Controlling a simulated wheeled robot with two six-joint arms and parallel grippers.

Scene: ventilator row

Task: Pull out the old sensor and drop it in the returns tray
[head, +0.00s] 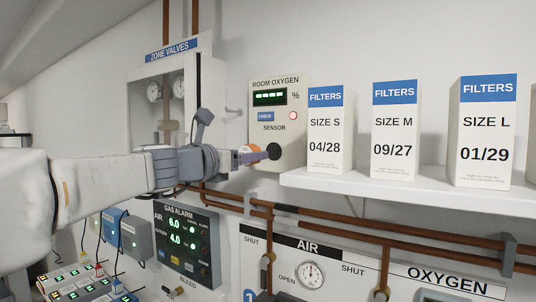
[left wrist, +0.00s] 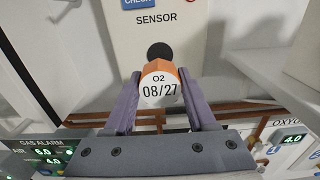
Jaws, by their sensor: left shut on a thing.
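The old sensor (left wrist: 160,87) is an orange and white plug; its white face reads O2 08/27 in the left wrist view. My left gripper (left wrist: 160,75) is shut on it, one finger on each side. In the head view the left gripper (head: 244,156) holds the sensor (head: 254,149) in front of the room oxygen panel (head: 262,92). The round black socket (head: 274,151) shows just beyond the sensor; I cannot tell if they touch. The panel display (head: 270,97) shows dashes and a red lamp (head: 293,115) shows beside it. No returns tray is recognisable. My right gripper is not in view.
A white shelf (head: 400,190) right of the panel holds upright filter boxes, size S (head: 325,110), size M (head: 395,115) and size L (head: 487,110). Brown pipes (head: 330,227) run below. A gas alarm panel (head: 186,245) is under my left arm, and a zone valve cabinet (head: 147,125) is behind it.

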